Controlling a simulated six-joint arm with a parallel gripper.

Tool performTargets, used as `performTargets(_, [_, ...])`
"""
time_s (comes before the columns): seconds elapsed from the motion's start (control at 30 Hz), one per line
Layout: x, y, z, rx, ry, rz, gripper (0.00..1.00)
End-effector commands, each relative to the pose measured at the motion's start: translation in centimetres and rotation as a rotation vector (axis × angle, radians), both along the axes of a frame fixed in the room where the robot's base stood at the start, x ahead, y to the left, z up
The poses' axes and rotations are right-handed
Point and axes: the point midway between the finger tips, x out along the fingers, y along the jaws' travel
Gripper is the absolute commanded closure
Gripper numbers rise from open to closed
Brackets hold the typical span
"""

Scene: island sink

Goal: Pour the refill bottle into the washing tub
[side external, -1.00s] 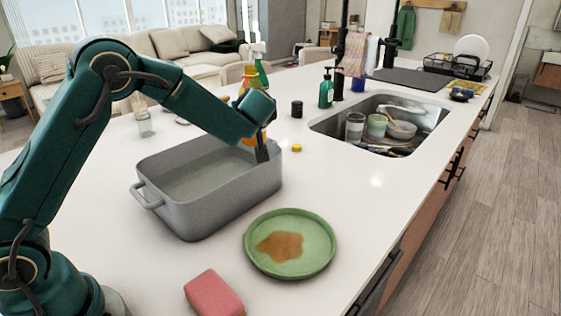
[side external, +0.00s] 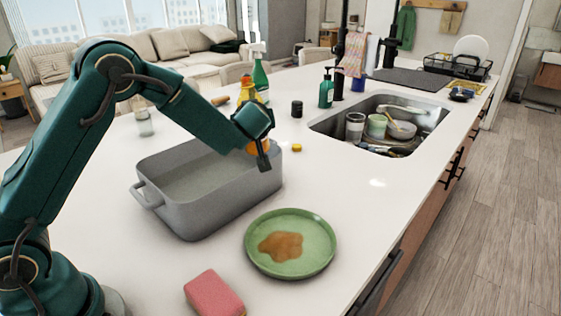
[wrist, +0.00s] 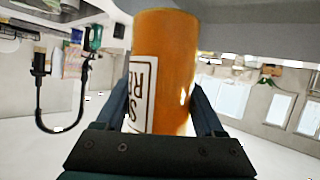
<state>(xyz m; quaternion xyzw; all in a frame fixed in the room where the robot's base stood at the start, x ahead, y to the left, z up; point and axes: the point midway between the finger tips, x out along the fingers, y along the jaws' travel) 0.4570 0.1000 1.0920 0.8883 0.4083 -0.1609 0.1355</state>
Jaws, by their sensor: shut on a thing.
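My gripper (side external: 264,160) is shut on the orange refill bottle (side external: 251,86), at the far right corner of the washing tub. The bottle looks close to upright, leaning slightly. In the wrist view the orange bottle (wrist: 165,60), with a white label, sits between both fingers (wrist: 163,110). The grey washing tub (side external: 215,207) stands on the counter with greyish liquid inside. I cannot tell whether the bottle is over the rim or beyond it. No stream shows.
A small yellow cap (side external: 297,147) lies right of the tub. A green plate (side external: 318,263) with a brown stain and a pink sponge (side external: 213,294) lie in front. A green spray bottle (side external: 261,75) and a dark jar (side external: 297,109) stand behind. The sink (side external: 425,112) holds dishes.

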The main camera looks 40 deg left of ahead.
Motion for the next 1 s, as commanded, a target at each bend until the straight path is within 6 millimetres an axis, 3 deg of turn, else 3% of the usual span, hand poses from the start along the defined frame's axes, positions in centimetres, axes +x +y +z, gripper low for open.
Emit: performTargets(1.0, [0.12,-0.1,-0.41,-0.486,-0.433,0.0,0.95])
